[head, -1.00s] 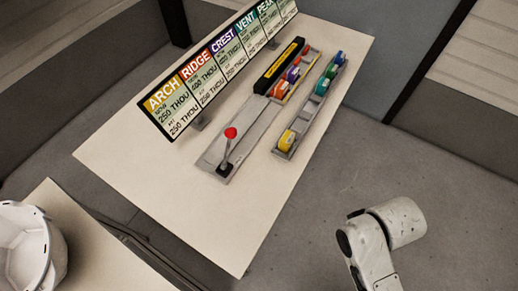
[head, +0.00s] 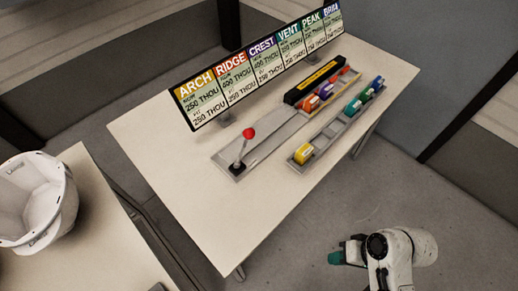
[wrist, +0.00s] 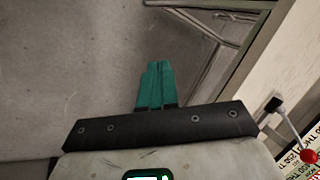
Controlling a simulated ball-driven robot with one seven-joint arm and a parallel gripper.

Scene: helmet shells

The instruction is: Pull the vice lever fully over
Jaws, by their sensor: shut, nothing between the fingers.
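The vice lever is a thin stick with a red ball knob (head: 249,133). It stands near upright, leaning slightly right, from a dark base at the near left end of a grey metal vice plate (head: 228,157) on the table. The red knob (wrist: 310,156) also shows at the right edge of the wrist view. My gripper (head: 336,257) has teal fingers and is low in the head view, off the table's near side and well apart from the lever. In the wrist view its fingers (wrist: 156,78) are together and empty.
A sign board (head: 262,65) stands behind the vice on the cream table (head: 150,130). A black block (head: 315,82) and a tray (head: 325,140) with several coloured pieces lie to the right. A white helmet shell (head: 36,205) sits on another table at left.

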